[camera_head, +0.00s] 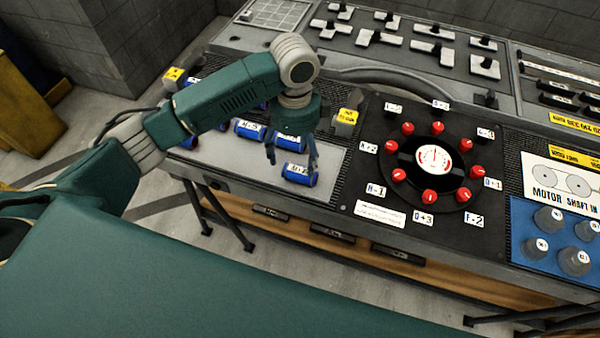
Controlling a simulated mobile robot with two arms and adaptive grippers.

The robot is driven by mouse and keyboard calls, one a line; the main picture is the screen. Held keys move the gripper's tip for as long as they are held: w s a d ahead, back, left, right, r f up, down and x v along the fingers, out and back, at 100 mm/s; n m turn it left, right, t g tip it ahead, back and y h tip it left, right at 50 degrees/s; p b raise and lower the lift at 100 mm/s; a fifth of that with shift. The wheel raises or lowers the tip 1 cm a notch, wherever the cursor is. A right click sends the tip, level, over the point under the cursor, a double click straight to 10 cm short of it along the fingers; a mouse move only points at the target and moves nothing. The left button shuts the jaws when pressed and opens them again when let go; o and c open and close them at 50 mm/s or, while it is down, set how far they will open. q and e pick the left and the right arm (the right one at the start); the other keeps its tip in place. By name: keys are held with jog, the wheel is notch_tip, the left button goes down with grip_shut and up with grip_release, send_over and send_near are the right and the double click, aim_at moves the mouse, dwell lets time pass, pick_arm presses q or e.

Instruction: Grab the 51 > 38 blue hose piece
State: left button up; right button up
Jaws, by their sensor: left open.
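Several blue hose pieces with white labels lie on the light grey panel (225,160) at the console's left end. The labels are too small to read, so I cannot tell which piece is 51 > 38. My left gripper (293,158) points down over the panel with its fingers apart and nothing seen between them. The nearest blue piece (299,175) lies just below the fingertips, close to the front edge. Another blue piece (290,143) shows behind the fingers. A third blue piece (248,129) lies to the left. My left arm partly hides others. My right gripper is out of view.
Right of the panel is a black dial plate (345,195) with red knobs around a round gauge (434,160). A blue board (530,235) with grey knobs is at the far right. A small yellow-topped block (346,118) stands behind the panel.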

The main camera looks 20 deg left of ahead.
aim_at(297, 173)
pick_arm(q)
notch_tip(297, 173, down, 3)
jog(key=shift+f, duration=0.15)
notch_tip(297, 173, down, 5)
jog(key=shift+s+d+r+p, duration=0.1)
jog(key=shift+s+p, duration=0.05)
jog(key=shift+p, duration=1.05)
jog(key=shift+f, duration=0.3)
jog(key=c, duration=1.3)
jog(key=shift+r, duration=0.1)
jog(key=shift+c, duration=0.2)
